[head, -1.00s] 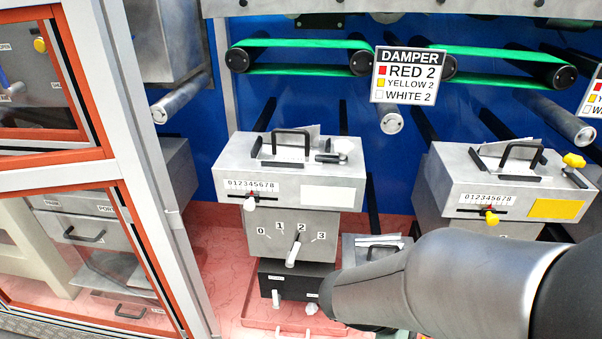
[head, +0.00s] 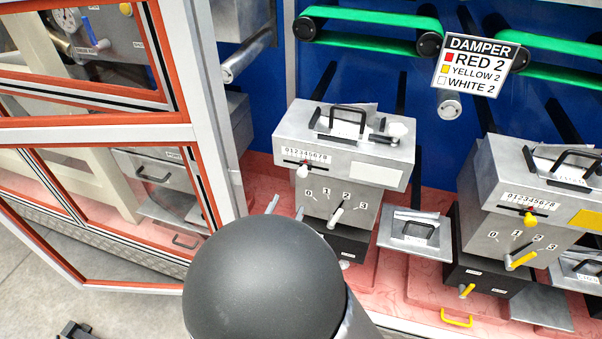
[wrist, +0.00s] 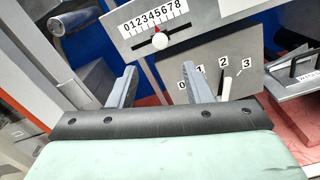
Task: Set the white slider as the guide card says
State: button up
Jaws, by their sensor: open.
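The white slider (head: 302,172) is a round white knob on a slot at the front of a grey box. It also shows in the wrist view (wrist: 160,41). Its red pointer stands near the middle of the 0 to 8 scale (wrist: 153,16), around 4; the exact mark is hard to read. A card (head: 474,66) headed DAMPER reads RED 2, YELLOW 2, WHITE 2. No card naming the slider is readable. My gripper (wrist: 158,80) is open and empty, with the knob beyond the fingertips and roughly between them in the picture. My arm hides the gripper in the head view.
A white lever (head: 336,215) on a 0 to 3 dial is just below the slider, close to the right finger in the wrist view. A similar box with a yellow slider (head: 530,218) stands right. An orange-framed glazed door (head: 100,133) stands left.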

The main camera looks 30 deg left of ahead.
aim_at(302, 174)
jog(key=p+x, duration=0.1)
jog(key=x, duration=1)
jog(key=shift+w, duration=0.15)
